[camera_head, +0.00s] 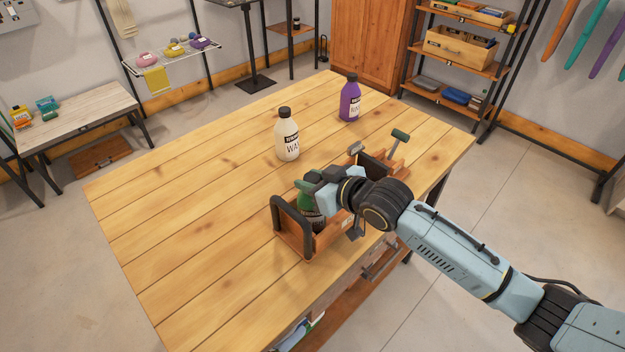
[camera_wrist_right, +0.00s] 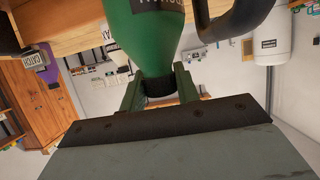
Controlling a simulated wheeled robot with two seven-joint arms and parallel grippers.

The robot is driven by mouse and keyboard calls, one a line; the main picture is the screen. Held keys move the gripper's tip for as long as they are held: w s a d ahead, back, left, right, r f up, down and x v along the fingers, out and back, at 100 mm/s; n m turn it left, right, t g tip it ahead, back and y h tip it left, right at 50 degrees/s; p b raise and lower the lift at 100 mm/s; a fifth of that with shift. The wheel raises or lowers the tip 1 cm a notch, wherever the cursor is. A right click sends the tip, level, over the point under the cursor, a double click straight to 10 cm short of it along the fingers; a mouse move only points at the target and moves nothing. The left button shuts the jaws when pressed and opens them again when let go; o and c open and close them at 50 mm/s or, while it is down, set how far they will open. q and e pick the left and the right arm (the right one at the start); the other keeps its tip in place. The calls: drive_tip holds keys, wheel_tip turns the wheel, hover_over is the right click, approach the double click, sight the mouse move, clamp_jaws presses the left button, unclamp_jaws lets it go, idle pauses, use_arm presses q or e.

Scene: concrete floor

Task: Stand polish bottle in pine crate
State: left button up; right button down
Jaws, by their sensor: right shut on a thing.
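A green bottle with a black neck (camera_head: 313,212), likely the polish bottle, is roughly upright at the near left end of the wooden crate (camera_head: 329,237). Its base is hidden behind the crate wall, so I cannot tell whether it touches the crate floor. My right gripper (camera_head: 308,187) is shut on the top of the bottle. In the right wrist view the green bottle (camera_wrist_right: 148,38) shows with its dark neck between my two green fingers (camera_wrist_right: 158,90); its label is cut off. My left gripper is not in view.
A dark handle (camera_head: 279,208) rises at the crate's left end. A cream bottle (camera_head: 287,139) and a purple bottle (camera_head: 350,102) stand farther back on the wooden table (camera_head: 190,215). The table's left side is clear.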

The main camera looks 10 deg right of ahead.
drive_tip(key=shift+r, duration=0.1)
drive_tip(key=c, duration=1.5)
unclamp_jaws()
drive_tip(key=shift+f, duration=0.2)
drive_tip(key=o, duration=0.5)
drive_tip(key=shift+c, duration=0.2)
drive_tip(key=shift+r, duration=0.25)
drive_tip(key=v, duration=1.2)
drive_tip(key=shift+f, duration=0.1)
